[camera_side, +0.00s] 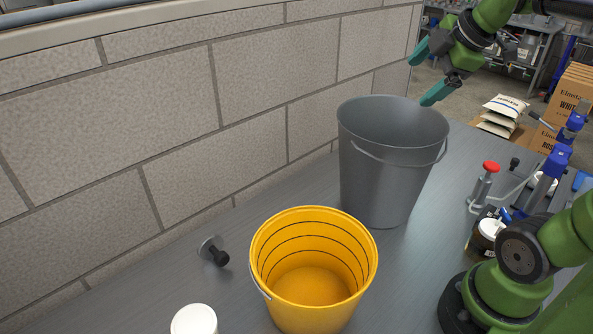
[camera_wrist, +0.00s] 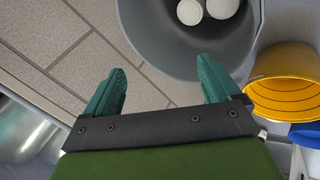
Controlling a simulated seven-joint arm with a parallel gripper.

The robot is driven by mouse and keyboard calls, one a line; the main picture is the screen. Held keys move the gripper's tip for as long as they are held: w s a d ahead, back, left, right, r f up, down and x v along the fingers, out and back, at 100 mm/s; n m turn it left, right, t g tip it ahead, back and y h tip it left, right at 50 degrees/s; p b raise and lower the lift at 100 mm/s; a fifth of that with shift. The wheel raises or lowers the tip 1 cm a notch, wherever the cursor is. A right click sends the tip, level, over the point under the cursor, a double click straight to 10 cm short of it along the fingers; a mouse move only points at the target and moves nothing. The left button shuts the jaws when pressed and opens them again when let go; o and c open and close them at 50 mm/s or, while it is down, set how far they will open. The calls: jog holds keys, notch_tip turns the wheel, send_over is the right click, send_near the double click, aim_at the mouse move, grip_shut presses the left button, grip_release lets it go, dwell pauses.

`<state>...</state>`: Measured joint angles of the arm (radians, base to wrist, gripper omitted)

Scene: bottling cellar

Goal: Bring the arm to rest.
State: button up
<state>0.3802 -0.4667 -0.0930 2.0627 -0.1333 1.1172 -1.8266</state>
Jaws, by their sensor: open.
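My gripper (camera_side: 428,74) is open and empty, with teal fingers. In the side view it is raised at the top right, above and behind the grey bucket (camera_side: 385,165). In the wrist view both fingers of my gripper (camera_wrist: 160,90) stand wide apart with nothing between them. The grey bucket (camera_wrist: 148,30) lies beyond the fingertips there, and two white round things (camera_wrist: 190,11) show inside it.
A yellow bucket (camera_side: 310,283) stands in front of the grey one and looks empty. A white round thing (camera_side: 194,321) is at the front edge. A block wall (camera_side: 150,110) runs along the left. A red-topped tool (camera_side: 487,180), blue clamp (camera_side: 552,165) and jar (camera_side: 486,236) crowd the right.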

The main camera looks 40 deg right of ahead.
jog(key=s+r+m+t, duration=0.3)
jog(key=r+m, duration=0.2)
jog(key=r, duration=0.1)
jog(key=a+f+m, duration=0.1)
jog(key=a+f, duration=0.1)
jog(key=a+f+m+g+y, duration=0.1)
jog(key=a+f+m, duration=0.1)
jog(key=a+f, duration=0.1)
jog(key=a+f+m+y, duration=0.1)
jog(key=a+f, duration=0.1)
jog(key=shift+w+a+f+g, duration=0.25)
jog(key=shift+w+a+g, duration=0.05)
jog(key=shift+w+a, duration=0.1)
jog(key=a+f+m, duration=0.2)
jog(key=s+a+f+m, duration=0.1)
jog(key=a+f+m, duration=0.1)
jog(key=s+a+f+m+g+y, duration=0.1)
jog(key=a+f+m, duration=0.1)
jog(key=a, duration=0.1)
jog(key=shift+s+f, duration=0.25)
jog(key=shift+f, duration=0.15)
jog(key=shift+o, duration=0.8)
jog(key=shift+s+a+f, duration=0.15)
jog(key=shift+f, duration=0.1)
